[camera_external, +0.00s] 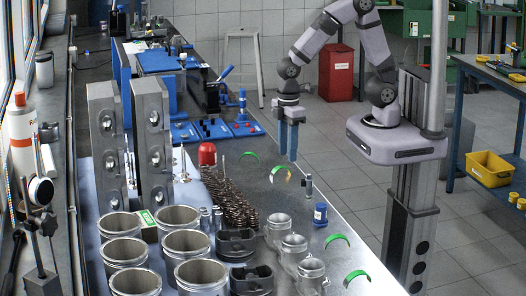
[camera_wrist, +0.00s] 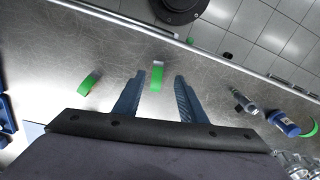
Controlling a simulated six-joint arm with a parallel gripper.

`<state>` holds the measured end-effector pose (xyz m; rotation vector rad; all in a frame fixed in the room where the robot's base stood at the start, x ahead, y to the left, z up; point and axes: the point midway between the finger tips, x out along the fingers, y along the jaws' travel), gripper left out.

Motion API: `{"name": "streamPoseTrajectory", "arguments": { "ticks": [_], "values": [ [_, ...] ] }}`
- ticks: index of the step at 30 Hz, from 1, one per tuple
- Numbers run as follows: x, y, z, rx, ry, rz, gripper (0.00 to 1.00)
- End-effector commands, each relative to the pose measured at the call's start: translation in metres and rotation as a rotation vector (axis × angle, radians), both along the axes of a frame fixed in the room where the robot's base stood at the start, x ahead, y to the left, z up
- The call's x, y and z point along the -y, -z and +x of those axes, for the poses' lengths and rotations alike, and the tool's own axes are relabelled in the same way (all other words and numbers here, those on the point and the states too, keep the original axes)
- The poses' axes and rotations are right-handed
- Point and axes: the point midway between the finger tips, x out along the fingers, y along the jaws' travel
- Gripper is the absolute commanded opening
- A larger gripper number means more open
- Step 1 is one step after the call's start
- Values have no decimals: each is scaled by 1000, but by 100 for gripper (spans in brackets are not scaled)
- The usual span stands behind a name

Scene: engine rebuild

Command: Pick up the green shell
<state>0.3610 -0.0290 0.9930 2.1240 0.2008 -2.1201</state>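Several thin curved green shells lie on the metal bench. In the external view one green shell (camera_external: 281,170) with a pale inner face lies just below my gripper (camera_external: 290,158). Another green shell (camera_external: 249,156) lies to its left, and two more, (camera_external: 338,238) and (camera_external: 357,275), are nearer the camera. In the wrist view my gripper (camera_wrist: 159,75) is open, with two blue fingers apart. A green shell (camera_wrist: 157,78) appears between the fingertips, apparently ungripped. Another green shell (camera_wrist: 88,83) is left of the fingers, and part of one (camera_wrist: 313,127) shows at the right edge.
Bare bench surrounds the shells under my gripper.

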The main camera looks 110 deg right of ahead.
Motion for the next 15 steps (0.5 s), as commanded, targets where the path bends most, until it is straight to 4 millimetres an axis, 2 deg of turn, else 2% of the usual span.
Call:
{"name": "streamPoseTrajectory", "arguments": {
  "ticks": [10, 15],
  "values": [
    [4, 35, 0, -6, 0, 1, 38],
    [4, 45, 0, -4, 0, 0, 38]
  ]
}}
